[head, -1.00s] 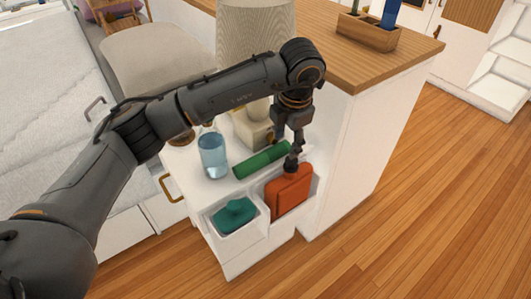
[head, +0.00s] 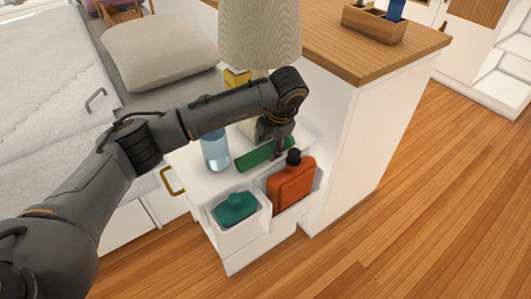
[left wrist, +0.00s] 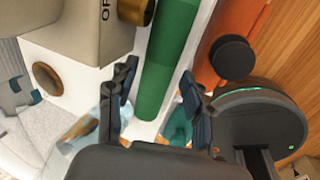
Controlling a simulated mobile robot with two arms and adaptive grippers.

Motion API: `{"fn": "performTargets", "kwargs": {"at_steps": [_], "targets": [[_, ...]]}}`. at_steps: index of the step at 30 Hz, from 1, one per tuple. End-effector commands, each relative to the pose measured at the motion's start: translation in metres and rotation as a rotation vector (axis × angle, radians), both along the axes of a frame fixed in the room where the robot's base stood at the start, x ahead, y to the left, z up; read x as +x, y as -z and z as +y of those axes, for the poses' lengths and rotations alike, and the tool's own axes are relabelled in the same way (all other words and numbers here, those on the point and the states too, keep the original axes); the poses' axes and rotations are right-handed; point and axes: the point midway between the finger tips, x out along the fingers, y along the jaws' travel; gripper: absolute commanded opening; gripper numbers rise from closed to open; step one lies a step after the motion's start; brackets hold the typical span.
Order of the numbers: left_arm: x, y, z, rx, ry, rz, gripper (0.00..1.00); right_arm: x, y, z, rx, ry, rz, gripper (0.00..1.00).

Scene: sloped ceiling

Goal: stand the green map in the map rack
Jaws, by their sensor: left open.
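The green map (head: 262,155) is a rolled tube lying on the white bedside shelf, behind an orange bottle. It also shows in the left wrist view (left wrist: 169,55), running lengthwise between the fingers. My left gripper (head: 279,150) is open at the tube's right part, a finger on each side in the wrist view (left wrist: 158,75). I cannot tell whether the fingers touch it; the gripper hides part of it. A wooden holder (head: 372,27) with a blue item upright in it stands on the counter and looks like the map rack. My right gripper is not in view.
The orange bottle (head: 291,184) stands in a front pocket close to the gripper. A teal bottle (head: 235,208) sits in the other pocket. A clear blue bottle (head: 214,150) and a lamp (head: 259,35) stand near the tube. The wooden counter (head: 330,60) rises at the right.

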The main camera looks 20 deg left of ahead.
Motion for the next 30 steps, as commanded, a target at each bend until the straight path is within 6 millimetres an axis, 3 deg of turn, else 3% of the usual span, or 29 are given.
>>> {"fn": "performTargets", "kwargs": {"at_steps": [4,11,18,20,21,30], "targets": [[0.003,0.022,0.005,0.0,-0.001,0.002,0.51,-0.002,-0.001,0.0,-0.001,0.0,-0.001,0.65],[0.005,0.024,0.006,0.0,0.0,0.0,0.51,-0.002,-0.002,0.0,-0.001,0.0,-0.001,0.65],[0.005,0.024,0.006,0.0,0.0,0.0,0.09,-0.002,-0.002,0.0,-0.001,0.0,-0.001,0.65],[0.005,0.024,0.006,0.0,0.0,0.0,0.09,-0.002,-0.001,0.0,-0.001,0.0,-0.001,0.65],[0.005,0.024,0.006,0.0,0.0,0.0,0.04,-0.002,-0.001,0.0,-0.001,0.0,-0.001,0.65],[0.003,0.02,0.006,-0.001,0.0,-0.001,0.04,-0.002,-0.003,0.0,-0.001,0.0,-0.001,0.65]]}}
